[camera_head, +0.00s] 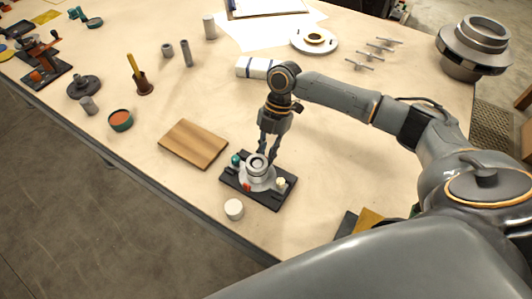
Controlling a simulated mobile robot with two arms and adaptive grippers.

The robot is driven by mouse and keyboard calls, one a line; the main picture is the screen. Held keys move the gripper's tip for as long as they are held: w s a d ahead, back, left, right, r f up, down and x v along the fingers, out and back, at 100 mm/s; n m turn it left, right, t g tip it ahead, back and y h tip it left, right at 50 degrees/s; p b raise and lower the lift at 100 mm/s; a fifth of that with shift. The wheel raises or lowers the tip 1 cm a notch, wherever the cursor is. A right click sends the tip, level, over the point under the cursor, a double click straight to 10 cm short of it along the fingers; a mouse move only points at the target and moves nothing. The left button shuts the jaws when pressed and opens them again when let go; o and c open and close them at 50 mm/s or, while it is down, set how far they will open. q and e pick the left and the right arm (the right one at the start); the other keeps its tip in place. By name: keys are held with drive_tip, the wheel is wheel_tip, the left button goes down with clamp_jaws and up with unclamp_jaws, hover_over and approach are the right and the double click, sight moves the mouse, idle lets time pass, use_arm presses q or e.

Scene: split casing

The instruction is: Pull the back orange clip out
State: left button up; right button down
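A grey round casing (256,176) stands on a black base plate (268,198) near the table's front edge. An orange-red clip (247,187) shows on the casing's near side. No back orange clip can be made out; the casing's far side is partly hidden by my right gripper. My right gripper (268,155) points down at the casing's back edge, its fingertips at or just behind the rim. The fingers look narrowly spaced, and I cannot tell whether they hold anything. My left gripper is not in view.
A green knob (236,160) and a pale knob (281,183) sit on the base plate. A white cylinder (234,209) stands in front and a wooden board (194,143) lies left. A blue-white box (257,68) lies behind. Small parts spread farther left.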

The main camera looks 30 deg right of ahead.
drive_tip(key=shift+a, duration=0.1)
drive_tip(key=shift+w+d, duration=0.35)
drive_tip(key=shift+d, duration=0.3)
drive_tip(key=c, duration=1.3)
unclamp_jaws()
drive_tip(key=shift+r, duration=0.1)
drive_tip(key=v, duration=1.2)
drive_tip(key=shift+w, duration=0.15)
drive_tip(key=shift+f, duration=0.2)
